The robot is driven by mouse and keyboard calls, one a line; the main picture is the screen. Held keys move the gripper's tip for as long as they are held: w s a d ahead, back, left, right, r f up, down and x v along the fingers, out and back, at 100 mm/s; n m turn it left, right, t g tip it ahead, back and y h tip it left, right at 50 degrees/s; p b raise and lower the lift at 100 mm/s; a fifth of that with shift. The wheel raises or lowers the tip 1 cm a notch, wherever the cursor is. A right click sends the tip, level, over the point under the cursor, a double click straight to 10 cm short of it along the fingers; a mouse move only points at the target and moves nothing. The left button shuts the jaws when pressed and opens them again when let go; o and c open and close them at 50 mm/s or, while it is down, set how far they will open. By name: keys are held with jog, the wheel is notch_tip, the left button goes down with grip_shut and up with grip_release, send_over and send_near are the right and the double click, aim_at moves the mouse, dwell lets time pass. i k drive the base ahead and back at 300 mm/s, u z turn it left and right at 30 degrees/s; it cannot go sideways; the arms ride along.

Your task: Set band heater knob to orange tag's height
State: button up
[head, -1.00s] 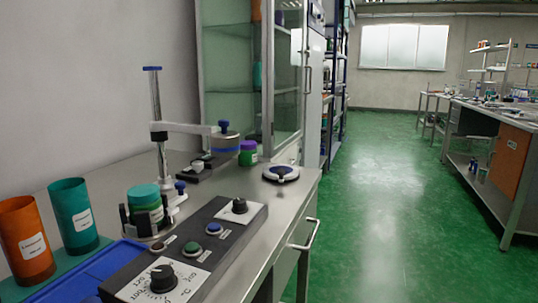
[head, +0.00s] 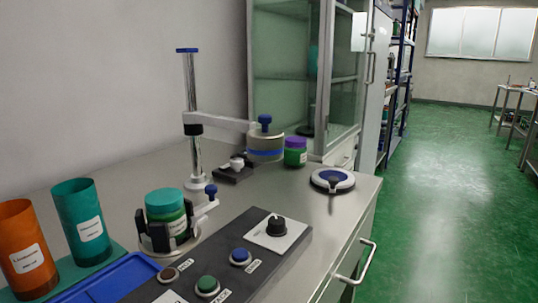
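A stand with a chrome post (head: 192,85) rises from the bench. Its horizontal arm (head: 225,124) ends in a grey, blue-banded cylinder (head: 265,152) with a blue knob (head: 265,119) on top. Another blue knob (head: 211,190) sits low at the post's foot. A black knob on a white plate (head: 277,225) is at the far end of the dark control panel (head: 235,270). The near dial's white plate (head: 170,297) is mostly cut off. No orange tag is clear to me on the post. I cannot tell which knob is the band heater's. My gripper is out of view.
Orange (head: 27,250) and teal (head: 82,222) sleeves stand at left beside a blue tray (head: 110,278). A teal-lidded jar (head: 167,212) sits in a holder. A purple-lidded jar (head: 295,152) and a round disc (head: 332,180) are farther back. The green floor (head: 440,210) at right is clear.

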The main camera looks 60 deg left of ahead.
aim_at(236, 164)
jog(key=u, duration=0.05)
jog(key=i, duration=2)
jog(key=u, duration=2.85)
